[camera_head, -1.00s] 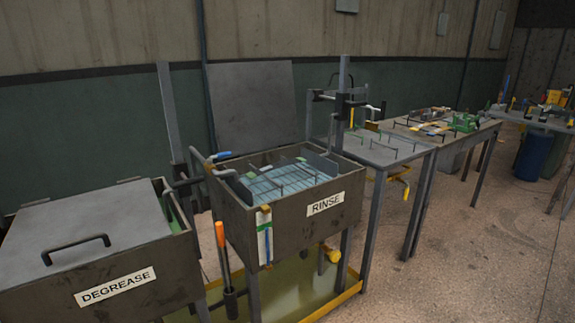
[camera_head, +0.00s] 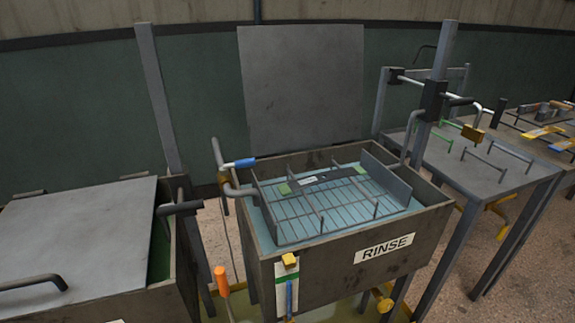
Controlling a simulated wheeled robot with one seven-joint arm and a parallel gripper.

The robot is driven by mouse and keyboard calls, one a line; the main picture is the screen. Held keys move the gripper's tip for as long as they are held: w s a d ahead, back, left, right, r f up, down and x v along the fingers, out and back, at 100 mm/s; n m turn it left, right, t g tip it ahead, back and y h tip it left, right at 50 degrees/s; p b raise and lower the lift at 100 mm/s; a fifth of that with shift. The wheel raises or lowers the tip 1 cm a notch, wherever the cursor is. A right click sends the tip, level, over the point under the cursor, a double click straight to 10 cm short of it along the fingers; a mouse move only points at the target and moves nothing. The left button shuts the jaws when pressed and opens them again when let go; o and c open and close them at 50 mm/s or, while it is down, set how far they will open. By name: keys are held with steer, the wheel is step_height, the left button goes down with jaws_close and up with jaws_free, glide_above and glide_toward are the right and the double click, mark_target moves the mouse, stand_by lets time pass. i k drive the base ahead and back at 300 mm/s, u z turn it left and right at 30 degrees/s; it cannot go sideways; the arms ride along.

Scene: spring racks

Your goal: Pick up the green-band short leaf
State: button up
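A dark flat bar with green patches (camera_head: 325,179), which looks like the green-band leaf, lies on the wire rack (camera_head: 318,208) inside the RINSE tank (camera_head: 350,262). It has a pale mark in its middle and lies slightly slanted, toward the back of the rack. Whether it is the short kind cannot be told for sure. My gripper is not in view.
The RINSE tank is open, its lid (camera_head: 302,90) upright behind. A closed DEGREASE tank (camera_head: 75,240) stands left. A post with a hook arm (camera_head: 437,95) rises at the right. A table with rails (camera_head: 480,165) stands beyond.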

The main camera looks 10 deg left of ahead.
mark_target(286, 189)
steer(key=u, duration=0.35)
steer(key=i, duration=0.95)
steer(key=u, duration=0.35)
